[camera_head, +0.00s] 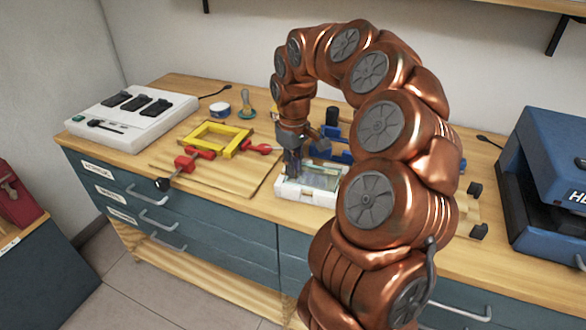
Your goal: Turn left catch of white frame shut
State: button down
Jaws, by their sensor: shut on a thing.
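The white frame (306,195) is a low white box-like frame on the worktop, with a pale greenish pane inside. My gripper (292,171) comes down from above at the frame's left end. Its dark fingers are shut there on the left catch, which is too small and too covered by the fingers to make out. The angle of the catch cannot be told. The right end of the frame is hidden behind my arm.
A yellow frame (203,131) with red-handled clamps lies on a wooden board to the left. A blue fixture (322,148) stands behind the white frame. A white switch panel (125,130) is far left, a blue machine (545,160) far right. My arm covers the worktop's middle right.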

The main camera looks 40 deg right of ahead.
dwell(0.3)
jog(key=c, duration=1.2)
grip_release()
jog(key=shift+r, duration=6)
jog(key=shift+a, duration=0.1)
